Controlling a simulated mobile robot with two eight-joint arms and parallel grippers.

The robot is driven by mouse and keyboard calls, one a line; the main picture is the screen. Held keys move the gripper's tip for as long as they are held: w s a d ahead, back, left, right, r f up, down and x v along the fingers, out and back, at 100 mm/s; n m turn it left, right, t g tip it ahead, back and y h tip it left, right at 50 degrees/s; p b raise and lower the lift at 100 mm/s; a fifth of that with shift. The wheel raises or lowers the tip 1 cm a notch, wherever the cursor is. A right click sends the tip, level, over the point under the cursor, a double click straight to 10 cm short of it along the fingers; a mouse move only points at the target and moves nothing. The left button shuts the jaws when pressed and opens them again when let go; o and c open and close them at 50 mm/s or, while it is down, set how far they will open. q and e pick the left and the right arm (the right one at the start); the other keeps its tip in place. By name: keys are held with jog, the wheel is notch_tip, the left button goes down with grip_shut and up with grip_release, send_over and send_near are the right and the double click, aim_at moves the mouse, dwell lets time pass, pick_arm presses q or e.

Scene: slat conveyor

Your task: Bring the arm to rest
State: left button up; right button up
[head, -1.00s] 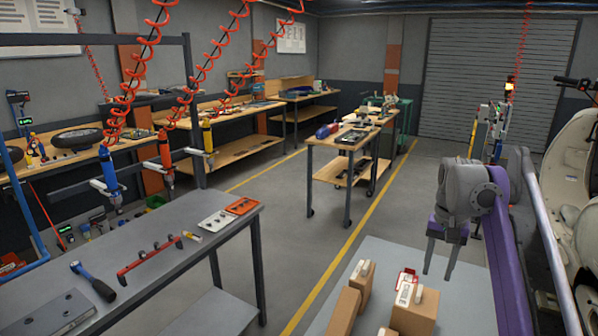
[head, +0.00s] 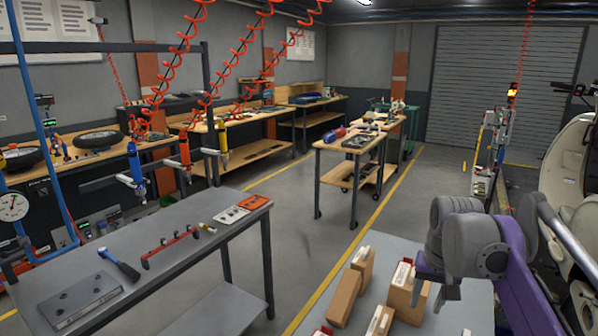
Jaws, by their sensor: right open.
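My right arm, with purple and grey links, comes in from the lower right in the head view. Its right gripper (head: 436,292) points down over the grey table with boxes, beside the right-hand cardboard box. Its two dark fingers are apart, and I see nothing between them. The wrist hides part of the table behind it. My left gripper is not in view.
Cardboard boxes (head: 345,297) stand on the grey table (head: 395,250) at the lower middle. A wheeled cart (head: 350,150) stands further back. Open floor lies between.

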jog(key=s+a+f+n+t, duration=0.1)
jog(key=s+a+f, duration=0.3)
jog(key=s+f, duration=0.6)
jog(key=s+a+f+n+t, duration=0.2)
jog(key=s+a+f+n, duration=0.1)
jog(key=s+f, duration=0.8)
jog(key=s+a, duration=0.1)
jog(key=s, duration=0.1)
jog(key=shift+s+a+f, duration=0.25)
jog(key=shift+s, duration=0.1)
